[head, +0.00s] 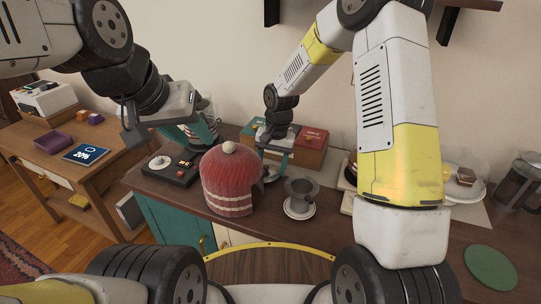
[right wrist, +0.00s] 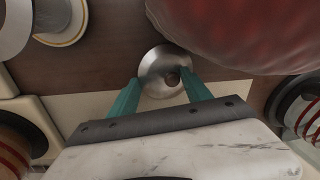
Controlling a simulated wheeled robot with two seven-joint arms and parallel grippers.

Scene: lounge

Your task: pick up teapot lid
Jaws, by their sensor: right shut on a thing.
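The teapot lid (right wrist: 152,62), a round silvery disc with a small dark knob, lies in the middle of the right wrist view. My right gripper (right wrist: 163,80) has its teal fingers on either side of the knob and is shut on the lid. The cosy also fills the upper right of the right wrist view (right wrist: 240,30). My left gripper (head: 199,133) is raised at the left; its finger gap is unclear.
A grey metal cup on a white saucer (head: 300,213) stands right of the cosy. A wooden box with coloured lids (head: 308,150) is behind. A black device (head: 170,168) sits left. A green round mat (head: 490,267) lies at the right.

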